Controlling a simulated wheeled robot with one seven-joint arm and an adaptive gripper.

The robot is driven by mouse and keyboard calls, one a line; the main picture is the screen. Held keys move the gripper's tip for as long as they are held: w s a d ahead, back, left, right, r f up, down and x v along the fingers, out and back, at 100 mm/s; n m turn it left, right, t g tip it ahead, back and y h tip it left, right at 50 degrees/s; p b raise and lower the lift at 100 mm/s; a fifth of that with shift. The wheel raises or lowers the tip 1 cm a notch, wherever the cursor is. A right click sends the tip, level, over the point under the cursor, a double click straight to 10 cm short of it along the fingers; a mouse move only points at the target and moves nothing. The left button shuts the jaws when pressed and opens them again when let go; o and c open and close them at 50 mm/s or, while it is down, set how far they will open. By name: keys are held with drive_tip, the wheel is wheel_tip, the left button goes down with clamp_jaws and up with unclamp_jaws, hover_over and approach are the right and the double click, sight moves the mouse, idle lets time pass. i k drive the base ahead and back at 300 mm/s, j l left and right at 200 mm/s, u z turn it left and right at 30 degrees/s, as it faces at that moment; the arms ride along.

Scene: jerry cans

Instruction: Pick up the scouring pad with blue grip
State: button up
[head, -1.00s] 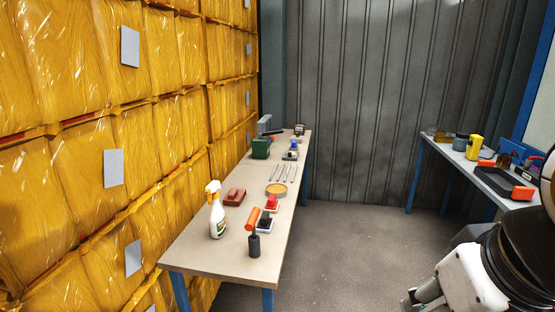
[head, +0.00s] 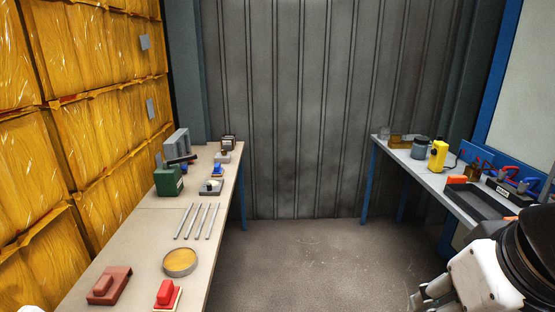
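The scouring pad with blue grip (head: 217,171) is small and far off, toward the back of the long table on the left. Its blue top shows above a pale base, close behind a grey block-like item (head: 211,188). My gripper (head: 423,300) is at the lower right, partly cut off by the picture edge, far from the pad and over the floor side. Its fingers are too small and angled to show whether they are open.
The left table (head: 140,226) also bears a red-brown block (head: 109,286), a red-gripped pad (head: 167,294), a round yellow dish (head: 180,262), several metal rods (head: 198,221) and a green box (head: 168,180). A right table (head: 425,178) holds tools. Floor (head: 300,262) between them is clear.

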sight(217, 172)
drive_tip(key=i, duration=1.85)
drive_tip(key=i+u, duration=0.2)
drive_tip(key=i, duration=0.35)
drive_tip(key=i+l+u, duration=0.2)
drive_tip(key=i, duration=0.3)
drive_tip(key=i+l+u, duration=0.25)
drive_tip(key=i, duration=0.25)
drive_tip(key=i+l+u, duration=0.2)
drive_tip(key=i+l, duration=0.15)
drive_tip(key=i, duration=0.15)
